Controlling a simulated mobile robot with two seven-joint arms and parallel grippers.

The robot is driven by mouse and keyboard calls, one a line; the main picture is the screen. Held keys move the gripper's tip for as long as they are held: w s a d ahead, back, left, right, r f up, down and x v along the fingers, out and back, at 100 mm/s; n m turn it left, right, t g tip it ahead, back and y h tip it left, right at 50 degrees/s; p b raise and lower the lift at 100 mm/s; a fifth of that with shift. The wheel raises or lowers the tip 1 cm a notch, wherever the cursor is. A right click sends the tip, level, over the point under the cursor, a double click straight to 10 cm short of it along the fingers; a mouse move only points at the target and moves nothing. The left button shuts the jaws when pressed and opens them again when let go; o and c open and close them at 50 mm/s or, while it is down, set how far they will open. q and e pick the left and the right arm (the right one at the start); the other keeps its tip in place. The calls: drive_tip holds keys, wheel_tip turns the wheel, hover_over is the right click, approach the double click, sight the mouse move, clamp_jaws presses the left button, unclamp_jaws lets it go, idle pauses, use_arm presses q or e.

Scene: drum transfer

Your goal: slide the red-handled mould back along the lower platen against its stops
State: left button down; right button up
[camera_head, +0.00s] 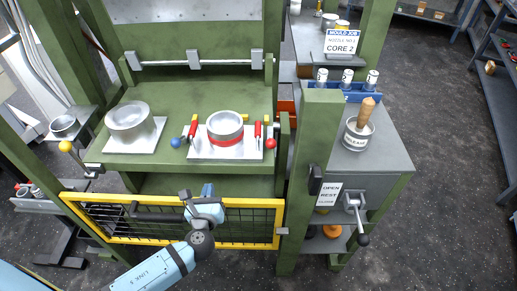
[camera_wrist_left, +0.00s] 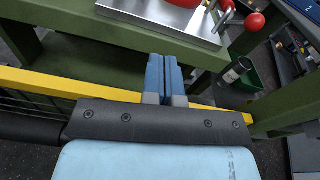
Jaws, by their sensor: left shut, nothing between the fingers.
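The red-handled mould (camera_head: 225,127) is a round metal ring with a red band on a square silver plate, with a red handle at each side. It sits at the right of the green lower platen (camera_head: 175,168), near its front edge. Small yellow pieces, perhaps the stops, show behind it. In the left wrist view the near part of its plate (camera_wrist_left: 165,12) shows at the top. My left gripper (camera_head: 207,190) is shut and empty, in front of the platen at the yellow-framed guard; its blue fingers (camera_wrist_left: 164,60) point toward the platen. My right gripper is not in view.
A second round mould (camera_head: 130,118) on a plate stands at the platen's left. A blue knob (camera_head: 176,143) and a red knob (camera_head: 271,143) flank the red-handled mould. The yellow mesh guard (camera_head: 250,228) spans the front. A green post (camera_head: 308,190) and grey cabinet (camera_head: 375,150) stand right.

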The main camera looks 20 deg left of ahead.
sight(219, 144)
use_arm(q)
drive_tip(key=shift+w+d+r+m+t, duration=0.25)
drive_tip(key=shift+w+m, duration=0.2)
drive_tip(key=shift+w, duration=0.15)
drive_tip(key=shift+w+d+r+m+t, duration=0.1)
drive_tip(key=shift+w+m+t, duration=0.15)
drive_tip(key=shift+w+m, duration=0.25)
drive_tip(key=shift+w+a+r, duration=0.15)
drive_tip(key=shift+w, duration=0.15)
drive_tip(key=p+x, duration=0.1)
drive_tip(key=x, duration=1.1)
drive_tip(key=shift+w+a, duration=0.1)
drive_tip(key=shift+a, duration=0.15)
drive_tip(key=shift+w, duration=0.2)
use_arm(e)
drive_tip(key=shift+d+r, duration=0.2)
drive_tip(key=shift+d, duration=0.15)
use_arm(q)
drive_tip(key=x, duration=0.4)
drive_tip(key=shift+w+a+b, duration=0.2)
drive_tip(key=shift+w+b, duration=0.15)
drive_tip(key=shift+b, duration=0.05)
drive_tip(key=shift+w+r, duration=0.15)
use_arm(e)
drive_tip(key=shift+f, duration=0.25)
use_arm(q)
drive_tip(key=shift+a, duration=0.1)
